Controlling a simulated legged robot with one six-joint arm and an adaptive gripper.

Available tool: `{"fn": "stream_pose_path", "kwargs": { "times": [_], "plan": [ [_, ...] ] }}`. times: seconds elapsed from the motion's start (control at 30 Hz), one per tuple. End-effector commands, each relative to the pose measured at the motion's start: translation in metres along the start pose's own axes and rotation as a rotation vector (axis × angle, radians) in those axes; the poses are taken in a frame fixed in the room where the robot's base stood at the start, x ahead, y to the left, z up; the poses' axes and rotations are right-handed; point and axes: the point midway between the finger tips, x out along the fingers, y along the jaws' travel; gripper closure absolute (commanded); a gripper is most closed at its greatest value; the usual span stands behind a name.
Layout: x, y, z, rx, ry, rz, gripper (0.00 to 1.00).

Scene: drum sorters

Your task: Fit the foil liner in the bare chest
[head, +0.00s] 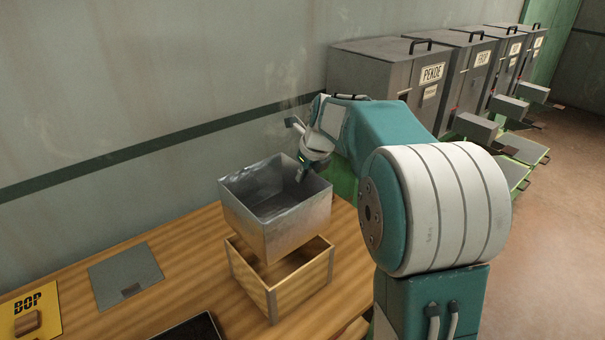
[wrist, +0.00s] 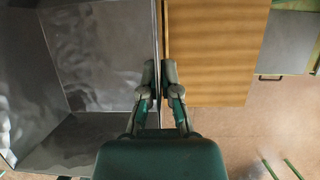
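The foil liner (head: 290,225) is an open-topped silver metal box in the head view. It hangs roughly level above the bare chest (head: 302,284), a small open wooden box on the table. The chest's front inside shows below the liner; the rest is hidden by it. My gripper (head: 303,172) is at the liner's far right rim. In the wrist view my gripper (wrist: 159,72) has its two fingers closed on either side of the liner's thin wall, with the liner's inside (wrist: 100,50) to the left.
The wooden table (head: 190,262) also carries a grey plate (head: 124,274), a yellow BOP board (head: 42,311) and a dark tray (head: 192,330) at the front. A wall runs behind. Several grey labelled cabinets (head: 385,75) stand at the back right, beyond my arm.

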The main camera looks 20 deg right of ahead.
Motion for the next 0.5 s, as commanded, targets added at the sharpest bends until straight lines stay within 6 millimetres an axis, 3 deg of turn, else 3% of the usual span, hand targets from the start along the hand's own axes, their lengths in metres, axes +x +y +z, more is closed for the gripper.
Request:
{"fn": "stream_pose_path", "kwargs": {
  "times": [0.5],
  "plan": [
    [0.040, 0.000, -0.017, 0.001, 0.002, 0.002, 1.00]
  ]
}}
